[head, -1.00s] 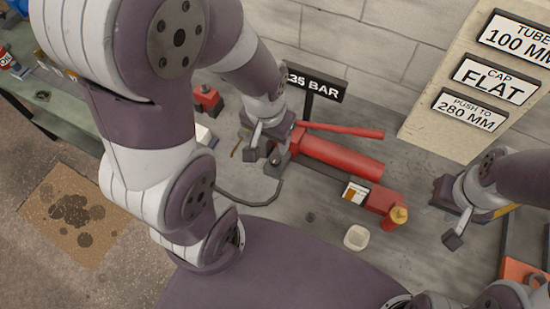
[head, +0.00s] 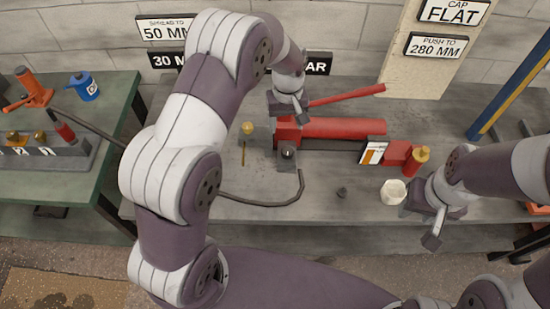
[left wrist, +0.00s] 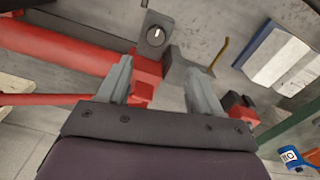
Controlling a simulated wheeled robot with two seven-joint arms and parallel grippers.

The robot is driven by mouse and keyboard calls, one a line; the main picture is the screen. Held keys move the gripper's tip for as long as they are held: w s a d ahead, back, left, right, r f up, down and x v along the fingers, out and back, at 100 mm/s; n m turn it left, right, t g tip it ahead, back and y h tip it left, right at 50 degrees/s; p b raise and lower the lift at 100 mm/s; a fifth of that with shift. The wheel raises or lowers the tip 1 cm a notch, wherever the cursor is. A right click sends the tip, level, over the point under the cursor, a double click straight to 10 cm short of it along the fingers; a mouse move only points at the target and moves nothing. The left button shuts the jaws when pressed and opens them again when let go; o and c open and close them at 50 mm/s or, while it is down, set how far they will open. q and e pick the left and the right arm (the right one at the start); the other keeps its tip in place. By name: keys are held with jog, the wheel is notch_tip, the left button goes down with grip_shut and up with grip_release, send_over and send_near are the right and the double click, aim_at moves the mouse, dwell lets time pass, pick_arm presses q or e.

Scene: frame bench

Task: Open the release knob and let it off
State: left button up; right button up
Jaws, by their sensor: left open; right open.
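The red hand pump (head: 345,128) lies on the grey bench, with its red lever (head: 345,95) along the back. The release knob (head: 288,153) is a dark round knob with a pale mark at the pump's left end. It also shows in the left wrist view (left wrist: 155,36), beyond the fingertips. My left gripper (head: 288,108) is over the pump's left end block, behind the knob in the head view. My right gripper (head: 424,222) is open and empty at the bench's front right.
A black hose (head: 265,202) curves in front of the pump. A green table (head: 90,190) stands at left.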

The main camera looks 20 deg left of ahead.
aim_at(288, 152)
pick_arm(q)
jog(key=f, duration=0.1)
jog(key=d+f, duration=0.1)
jog(key=f, duration=0.1)
jog(key=w+f, duration=0.1)
jog(key=shift+d+f+p, duration=0.15)
jog(key=shift+d+p, duration=0.1)
jog(key=shift+p, duration=0.05)
jog(key=f, duration=0.8)
jog(key=shift+s+a+f+p, duration=0.1)
jog(key=shift+s+a+p, duration=0.1)
jog(key=shift+a+p, duration=0.15)
jog(key=shift+d+f, duration=0.1)
jog(key=shift+f, duration=0.2)
pick_arm(e)
jog(key=shift+w+d+r, duration=0.5)
jog(key=shift+w+d, duration=0.05)
jog(key=shift+w, duration=0.05)
pick_arm(q)
jog(key=shift+c, duration=0.3)
jog(key=c, duration=1)
